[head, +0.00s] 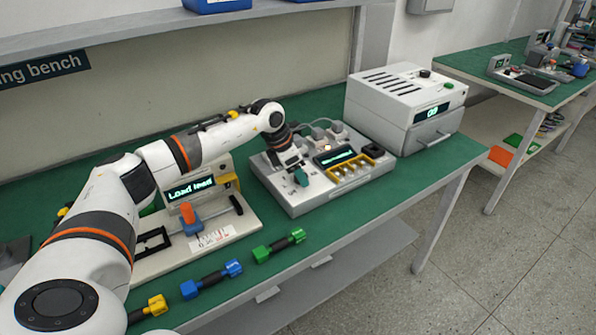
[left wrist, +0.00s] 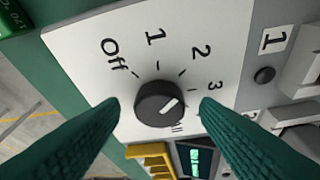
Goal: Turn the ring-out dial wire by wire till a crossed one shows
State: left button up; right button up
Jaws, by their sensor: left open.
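The ring-out dial (left wrist: 160,104) is a round black knob on a white plate marked Off, 1, 2, 3 in the left wrist view. In the head view my left gripper (head: 301,177) reaches down onto the left part of the grey tester box (head: 312,207) and hides the dial. The tester's display (head: 335,156) is lit, its text too small to read. My right gripper is not in view.
A fixture with a lit display (head: 190,190) stands left of the tester. A white-grey instrument (head: 405,105) stands to its right. Blue (head: 212,279), green (head: 279,246) and yellow (head: 148,308) handled tools lie along the front edge. Yellow holders (head: 350,172) sit on the tester's front.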

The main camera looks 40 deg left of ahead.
pick_arm(q)
jog(key=v, duration=1.1)
jog(key=shift+s+r+b, duration=0.15)
jog(key=shift+r+b, duration=0.2)
jog(key=shift+b, duration=0.1)
jog(key=shift+a, duration=0.1)
dwell(1.3)
